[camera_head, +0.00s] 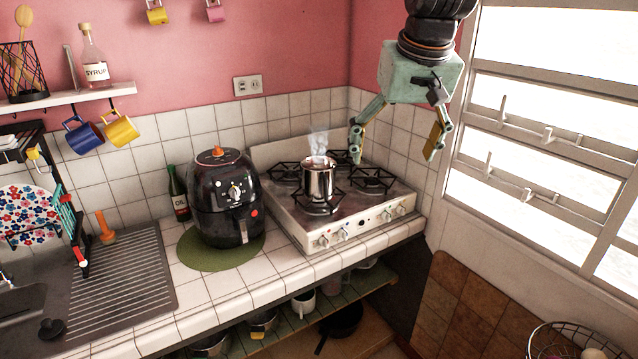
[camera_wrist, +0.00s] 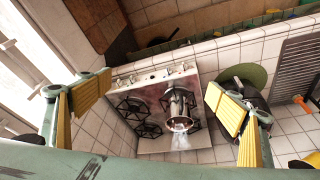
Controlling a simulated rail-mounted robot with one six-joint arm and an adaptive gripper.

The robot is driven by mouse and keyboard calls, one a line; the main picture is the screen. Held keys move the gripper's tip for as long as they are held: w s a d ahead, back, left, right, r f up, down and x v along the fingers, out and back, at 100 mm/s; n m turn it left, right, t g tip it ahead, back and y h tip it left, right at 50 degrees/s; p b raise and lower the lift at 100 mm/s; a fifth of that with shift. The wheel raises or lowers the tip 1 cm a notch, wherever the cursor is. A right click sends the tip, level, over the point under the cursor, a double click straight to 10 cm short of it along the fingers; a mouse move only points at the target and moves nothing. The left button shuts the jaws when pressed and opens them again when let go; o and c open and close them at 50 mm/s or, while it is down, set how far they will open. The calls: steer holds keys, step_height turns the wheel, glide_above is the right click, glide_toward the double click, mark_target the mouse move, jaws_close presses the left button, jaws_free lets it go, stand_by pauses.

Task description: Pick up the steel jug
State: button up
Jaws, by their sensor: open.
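The steel jug (camera_head: 318,181) stands upright on the front left burner of the stove, with steam rising from its open top. It also shows in the wrist view (camera_wrist: 179,104), near the middle between the fingers. Its handle cannot be clearly made out. My gripper (camera_head: 394,157) is open and empty, in the air to the right of the jug and higher than it. The yellow-padded fingers point down and are spread wide, and they also show in the wrist view (camera_wrist: 158,102). Nothing touches the jug.
The stove (camera_head: 350,228) has several black burner grates. A black air fryer (camera_head: 222,205) stands on a green mat (camera_head: 195,250) left of the stove. An oil bottle (camera_head: 178,193) is behind it. A barred window (camera_head: 550,140) is right of my gripper. Lower shelves hold pots.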

steer(key=w+a+f+n+p, duration=0.15)
steer(key=w+a, duration=0.25)
steer(key=w, duration=0.5)
steer(key=w+a+f+m+p, duration=0.1)
steer(key=w+a+f+p, duration=0.2)
steer(key=w, duration=0.5)
steer(key=n+p, duration=0.1)
steer(key=p, duration=0.1)
glide_above(320, 172)
steer(key=d, duration=0.1)
steer(key=f, duration=0.8)
steer(key=shift+d+f, duration=0.2)
steer(key=shift+f, duration=0.05)
steer(key=shift+w+a+f+y, duration=0.25)
steer(key=shift+w+f+y, duration=0.05)
steer(key=shift+w+f, duration=0.05)
steer(key=shift+f, duration=0.1)
steer(key=shift+p+x, duration=0.45)
steer(key=shift+x, duration=3.8)
steer(key=shift+f, duration=0.1)
steer(key=shift+p+x, duration=0.35)
steer(key=shift+x, duration=2.1)
